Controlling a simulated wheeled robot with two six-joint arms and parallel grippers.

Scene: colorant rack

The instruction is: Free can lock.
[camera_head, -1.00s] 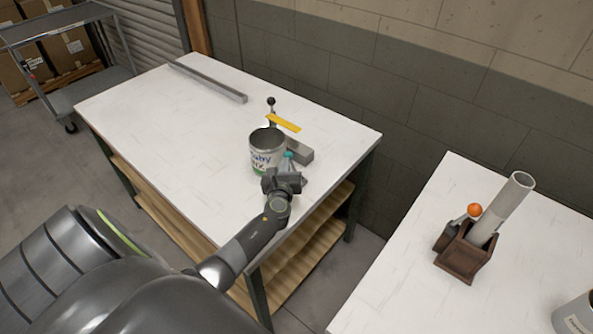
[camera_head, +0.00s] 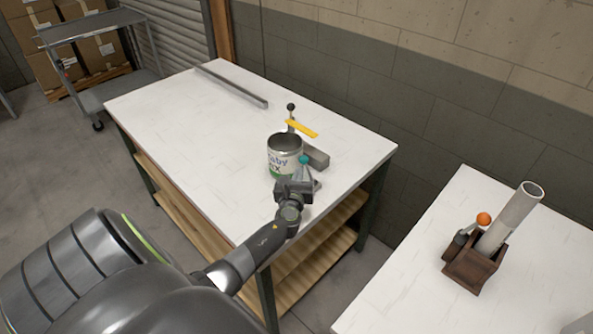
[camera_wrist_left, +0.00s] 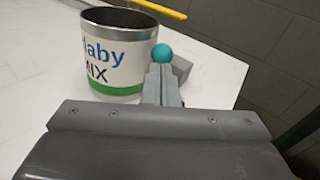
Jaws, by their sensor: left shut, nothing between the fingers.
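An open-topped metal can (camera_head: 285,158) with a white and green label stands upright on the white table. It fills the upper left of the left wrist view (camera_wrist_left: 115,62). A teal ball knob (camera_head: 304,160) sits close to the can's right side, also in the left wrist view (camera_wrist_left: 162,53); what it is fixed to is mostly hidden. My left gripper (camera_wrist_left: 161,82) is shut and empty, its tips just below the knob in the wrist view. I cannot tell whether they touch it. My right gripper is not in view.
A grey block (camera_head: 317,157), a yellow bar (camera_head: 301,128) and a black-knobbed lever (camera_head: 291,107) are beside and behind the can. A grey rail (camera_head: 232,84) lies at the back. The table's left is clear. A second table at right holds a brown holder (camera_head: 473,270) with a tube.

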